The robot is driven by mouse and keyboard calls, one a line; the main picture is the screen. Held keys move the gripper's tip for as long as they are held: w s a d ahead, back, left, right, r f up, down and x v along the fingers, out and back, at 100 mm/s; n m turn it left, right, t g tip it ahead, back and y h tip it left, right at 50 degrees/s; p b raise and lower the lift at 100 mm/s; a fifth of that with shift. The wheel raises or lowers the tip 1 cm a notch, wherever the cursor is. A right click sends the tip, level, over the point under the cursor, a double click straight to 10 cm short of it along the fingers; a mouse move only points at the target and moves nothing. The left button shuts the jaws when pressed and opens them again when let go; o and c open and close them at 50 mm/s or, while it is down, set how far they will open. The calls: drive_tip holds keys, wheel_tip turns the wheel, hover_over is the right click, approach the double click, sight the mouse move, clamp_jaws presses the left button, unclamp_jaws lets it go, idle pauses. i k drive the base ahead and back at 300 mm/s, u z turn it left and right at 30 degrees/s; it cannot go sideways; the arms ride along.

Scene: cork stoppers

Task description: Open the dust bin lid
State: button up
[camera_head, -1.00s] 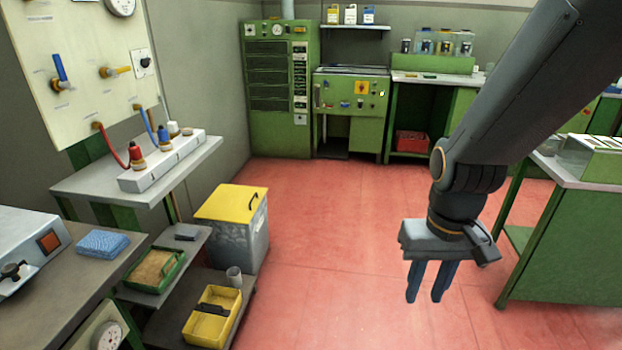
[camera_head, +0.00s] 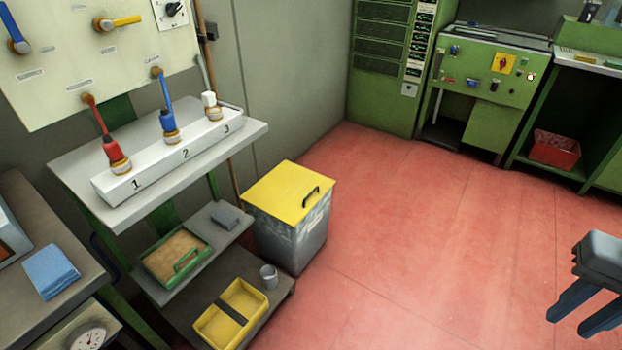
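The dust bin (camera_head: 288,238) is a grey metal box on the red floor, right of the shelf unit. Its yellow lid (camera_head: 286,192) lies flat and closed on top, with a dark handle (camera_head: 311,196) near its right side. My gripper (camera_head: 578,328) is at the lower right edge of the view, well to the right of the bin and apart from it. Its two dark blue fingers are spaced apart with nothing visible between them. Most of my arm is out of view.
Left of the bin, a shelf unit holds a yellow tray (camera_head: 233,312), a grey cup (camera_head: 269,277) and a green tray (camera_head: 176,257). Above them is a numbered white block (camera_head: 168,157) with hoses. Green cabinets (camera_head: 489,92) line the back. The red floor between bin and gripper is clear.

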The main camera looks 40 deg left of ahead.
sight(290, 192)
drive_tip(key=u, duration=0.65)
drive_tip(key=i, duration=1)
drive_tip(key=u, duration=1.1)
drive_tip(key=i, duration=0.2)
drive_tip(key=u, duration=0.05)
